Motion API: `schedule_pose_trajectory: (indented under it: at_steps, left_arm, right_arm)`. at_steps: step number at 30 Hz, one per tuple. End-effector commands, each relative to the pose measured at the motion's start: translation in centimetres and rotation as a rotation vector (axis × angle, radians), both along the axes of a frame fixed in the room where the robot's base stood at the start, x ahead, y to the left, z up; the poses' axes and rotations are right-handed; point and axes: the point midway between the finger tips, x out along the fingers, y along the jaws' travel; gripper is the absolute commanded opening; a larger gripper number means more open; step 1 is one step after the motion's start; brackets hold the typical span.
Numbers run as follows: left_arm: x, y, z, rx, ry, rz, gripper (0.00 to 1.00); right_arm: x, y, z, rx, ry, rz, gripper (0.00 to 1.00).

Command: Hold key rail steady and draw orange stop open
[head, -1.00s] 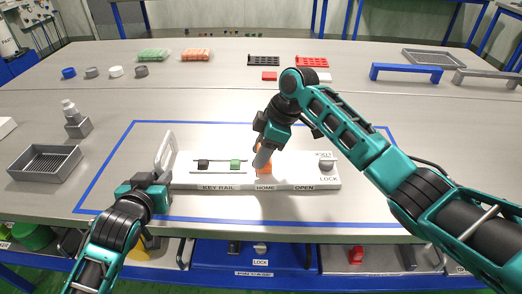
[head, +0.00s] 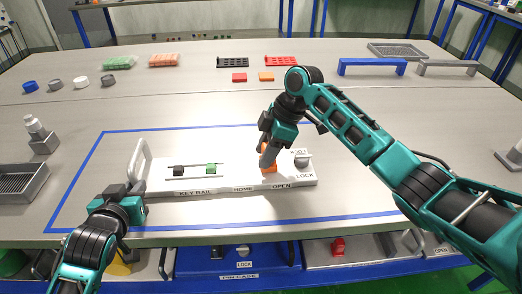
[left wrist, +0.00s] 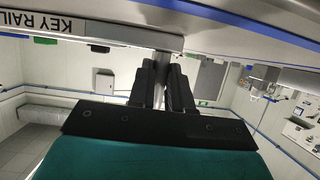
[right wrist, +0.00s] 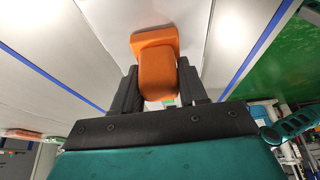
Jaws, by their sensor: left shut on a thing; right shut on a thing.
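The white key rail (head: 225,186) lies inside the blue outline on the table, with a black key (head: 179,170) and a green key (head: 211,169) on its bar. My left gripper (head: 137,187) is at the rail's left end, shut on its upright handle (head: 141,158); in the left wrist view the fingers (left wrist: 164,68) close on a grey-looking bar. My right gripper (head: 266,158) is shut on the orange stop (head: 270,169), which stands between the HOME and OPEN labels, nearer OPEN. In the right wrist view the orange stop (right wrist: 156,70) sits between the fingers. The fingers partly hide it in the head view.
A grey LOCK knob (head: 302,161) stands just right of the stop. A grey tray (head: 22,184) and a stacked grey piece (head: 40,136) stand at the left. Caps, racks and bridge-shaped pieces lie far back. The middle of the table is clear.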

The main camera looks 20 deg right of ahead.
Motion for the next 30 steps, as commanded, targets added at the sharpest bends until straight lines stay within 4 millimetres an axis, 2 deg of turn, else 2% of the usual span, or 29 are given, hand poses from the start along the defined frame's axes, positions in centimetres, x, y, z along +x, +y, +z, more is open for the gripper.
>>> schedule_pose_trajectory:
  at_steps: [1,8,17,20,30]
  left_arm:
    - [0.1,0.5,0.0,0.006,0.002,0.010,0.00]
    - [0.1,0.4,0.0,0.007,0.002,0.008,0.00]
    - [0.1,0.3,0.0,0.006,0.001,0.004,0.00]
    - [0.0,0.2,0.0,0.005,0.001,0.004,0.00]
    - [0.0,0.1,-0.1,0.003,0.001,0.002,0.00]
  right_arm:
    - [0.0,-0.3,0.0,-0.006,0.002,0.001,0.43]
    - [0.0,-0.2,0.0,-0.005,0.001,0.000,0.64]
    - [0.0,-0.3,0.4,-0.003,0.000,-0.001,0.64]
    - [0.0,-0.7,1.5,-0.003,-0.002,-0.002,0.64]
    - [-0.5,-3.4,8.1,-0.005,-0.004,-0.002,0.64]
